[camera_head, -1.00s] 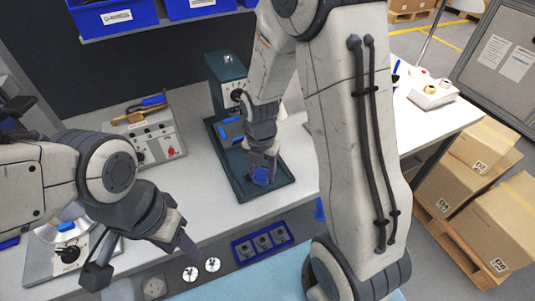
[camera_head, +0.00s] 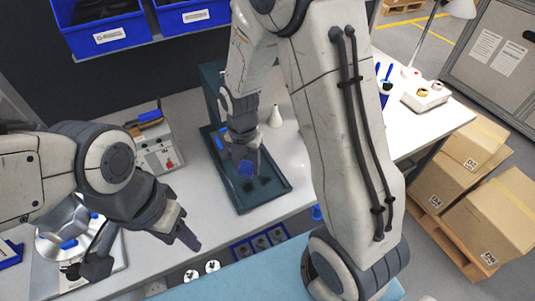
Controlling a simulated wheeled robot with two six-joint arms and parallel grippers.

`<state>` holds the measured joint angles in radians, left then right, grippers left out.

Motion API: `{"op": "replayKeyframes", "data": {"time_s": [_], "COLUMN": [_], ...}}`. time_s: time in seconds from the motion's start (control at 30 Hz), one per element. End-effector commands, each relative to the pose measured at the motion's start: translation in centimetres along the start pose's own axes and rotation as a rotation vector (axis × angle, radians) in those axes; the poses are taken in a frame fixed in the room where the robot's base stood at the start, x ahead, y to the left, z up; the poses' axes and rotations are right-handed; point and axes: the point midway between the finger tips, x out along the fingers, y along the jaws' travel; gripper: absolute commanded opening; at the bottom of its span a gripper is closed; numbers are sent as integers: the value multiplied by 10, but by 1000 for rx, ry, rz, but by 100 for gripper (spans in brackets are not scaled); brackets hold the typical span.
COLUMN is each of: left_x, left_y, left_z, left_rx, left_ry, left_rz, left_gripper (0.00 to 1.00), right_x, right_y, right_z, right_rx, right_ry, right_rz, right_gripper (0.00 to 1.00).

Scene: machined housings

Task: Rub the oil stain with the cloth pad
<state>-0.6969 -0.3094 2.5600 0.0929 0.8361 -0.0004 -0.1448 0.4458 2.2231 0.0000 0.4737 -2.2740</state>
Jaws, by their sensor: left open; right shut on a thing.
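My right gripper (camera_head: 245,160) is shut on a blue cloth pad (camera_head: 245,170). It holds the pad low over the dark green tray-like base (camera_head: 278,193) of a bench machine. I cannot tell whether the pad touches the surface. Small dark patches (camera_head: 262,183) show on the base just in front of the pad; whether they are the oil stain is unclear. My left gripper (camera_head: 187,232) is open and empty, above the bench's front part, left of the base. My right arm hides part of the machine.
The machine's green column (camera_head: 211,82) stands behind the base, with a white cone-shaped bottle (camera_head: 276,117) to its right. A control box (camera_head: 158,150) stands at the left. A blue tray with round parts (camera_head: 260,243) lies at the front. Blue bins (camera_head: 100,28) hang above.

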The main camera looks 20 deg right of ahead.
Motion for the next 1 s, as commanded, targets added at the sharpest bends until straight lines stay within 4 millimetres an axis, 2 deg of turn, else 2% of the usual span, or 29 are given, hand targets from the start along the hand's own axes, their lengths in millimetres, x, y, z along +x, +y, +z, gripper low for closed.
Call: {"op": "replayKeyframes", "data": {"time_s": [0.03,0.4,1.0], "left_x": [-9,-36,-37], "left_y": [1,3,3], "left_z": [0,-2,-2], "left_rx": [0,0,0], "left_ry": [0,0,0], "left_rz": [0,0,0], "left_gripper": [50,50,50], "right_x": [-10,-39,-39], "right_y": [1,8,8], "right_z": [-1,-4,-5], "right_rx": [-2,-14,-16], "right_ry": [0,-1,0], "right_rz": [0,1,0], "right_gripper": [0,0,0]}}
